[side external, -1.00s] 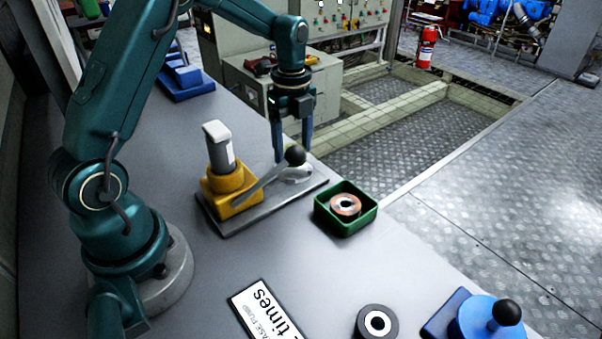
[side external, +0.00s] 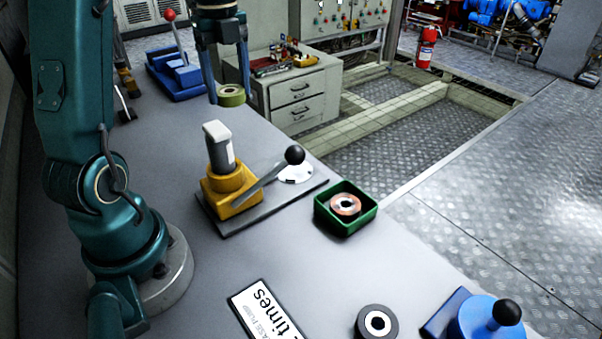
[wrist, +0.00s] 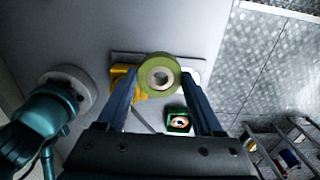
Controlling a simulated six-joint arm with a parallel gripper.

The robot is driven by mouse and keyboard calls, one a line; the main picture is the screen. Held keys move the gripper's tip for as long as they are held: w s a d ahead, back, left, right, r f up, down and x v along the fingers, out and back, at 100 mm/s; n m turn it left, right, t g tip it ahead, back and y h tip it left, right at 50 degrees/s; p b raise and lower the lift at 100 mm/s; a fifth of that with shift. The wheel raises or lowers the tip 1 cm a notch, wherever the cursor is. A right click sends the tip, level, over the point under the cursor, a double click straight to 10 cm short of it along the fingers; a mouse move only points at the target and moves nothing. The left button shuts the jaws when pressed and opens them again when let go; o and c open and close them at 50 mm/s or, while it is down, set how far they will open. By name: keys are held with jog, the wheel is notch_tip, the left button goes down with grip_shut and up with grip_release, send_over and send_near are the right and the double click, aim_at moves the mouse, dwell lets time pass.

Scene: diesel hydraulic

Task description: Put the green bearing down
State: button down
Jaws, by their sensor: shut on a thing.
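The green bearing (side external: 231,95) is a short olive-green ring with a pale metal centre. My gripper (side external: 230,92) is shut on it and holds it in the air, above the bench and behind the yellow pump in the side view. In the wrist view the green bearing (wrist: 160,76) sits between the two blue-green fingers, its hole facing the camera. The bench (side external: 180,170) lies below it; the gap between bearing and bench is clear but its height is hard to judge.
A yellow grease pump (side external: 231,190) with a black-knobbed lever stands on a grey plate. A green tray (side external: 345,222) holds a copper-coloured bearing (side external: 345,205). A dark bearing (side external: 376,323), a label sign (side external: 266,312) and blue devices stand elsewhere on the bench. Grey bench surface left of the pump is bare.

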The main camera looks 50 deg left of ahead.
jog(key=shift+r, duration=0.75)
jog(key=w+d+m, duration=0.2)
jog(key=d+m, duration=0.5)
jog(key=d, duration=0.6)
jog(key=m, duration=0.6)
send_over(300, 247)
jog(key=shift+m, duration=0.3)
notch_tip(300, 247, down, 17)
jog(key=shift+s+f, duration=0.1)
jog(key=shift+f, duration=0.05)
jog(key=shift+c, duration=0.2)
grip_release()
jog(key=shift+f, duration=0.1)
